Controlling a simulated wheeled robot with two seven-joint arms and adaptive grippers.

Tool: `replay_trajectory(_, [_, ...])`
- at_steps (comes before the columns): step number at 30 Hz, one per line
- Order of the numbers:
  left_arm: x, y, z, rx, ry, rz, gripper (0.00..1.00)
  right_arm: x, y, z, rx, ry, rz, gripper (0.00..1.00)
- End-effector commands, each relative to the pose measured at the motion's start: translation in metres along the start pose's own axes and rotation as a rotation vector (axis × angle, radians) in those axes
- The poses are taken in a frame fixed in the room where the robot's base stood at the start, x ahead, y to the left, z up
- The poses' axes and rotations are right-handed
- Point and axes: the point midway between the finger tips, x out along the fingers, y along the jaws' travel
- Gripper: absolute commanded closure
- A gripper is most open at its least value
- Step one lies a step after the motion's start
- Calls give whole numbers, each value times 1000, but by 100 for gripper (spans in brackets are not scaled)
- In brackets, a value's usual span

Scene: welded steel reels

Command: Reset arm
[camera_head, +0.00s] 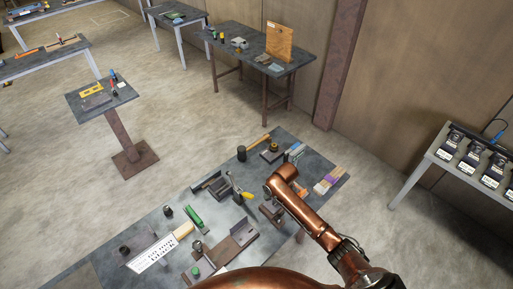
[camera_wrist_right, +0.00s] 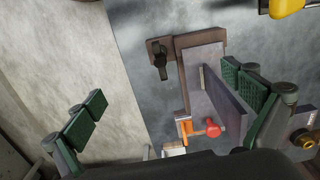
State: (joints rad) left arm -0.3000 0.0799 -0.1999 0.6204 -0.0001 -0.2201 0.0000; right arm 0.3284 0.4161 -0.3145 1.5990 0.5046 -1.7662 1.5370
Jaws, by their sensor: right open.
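My right arm, copper coloured, reaches in from the lower right over the workbench (camera_head: 150,215) in the head view. Its gripper (camera_head: 271,209) is small there and partly covered by the wrist. In the right wrist view the right gripper (camera_wrist_right: 165,108) is open, its green-padded fingers wide apart with nothing held between them. Below the fingers are a grey steel plate assembly (camera_wrist_right: 205,75), a brown bar with a black clamp (camera_wrist_right: 159,60), and a red knob (camera_wrist_right: 212,131) on an orange part. Whether the right finger touches the plate I cannot tell. My left gripper is not in view.
The bench holds a mallet (camera_head: 254,144), a green tool (camera_head: 193,217), a printed sign (camera_head: 153,254) and several steel pieces. A pedestal table (camera_head: 120,99), a back table (camera_head: 228,34) and a right side table (camera_head: 430,170) stand apart, with bare floor between.

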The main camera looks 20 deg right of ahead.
Motion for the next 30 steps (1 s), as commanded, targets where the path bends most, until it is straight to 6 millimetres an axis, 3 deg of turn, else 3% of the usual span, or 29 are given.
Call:
replay_trajectory(5, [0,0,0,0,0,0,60,1,2,2,-10,-1,-2,0])
replay_trajectory(8, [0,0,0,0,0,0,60,9,13,13,-76,-7,-16,0])
replay_trajectory(13, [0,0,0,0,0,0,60,24,59,51,-350,1,-90,0])
replay_trajectory(18, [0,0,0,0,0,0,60,17,120,80,-652,75,-170,0])
replay_trajectory(24, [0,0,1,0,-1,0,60,-5,174,88,-869,175,-189,0])
replay_trajectory(30, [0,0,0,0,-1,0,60,-25,213,89,-997,251,-170,0])
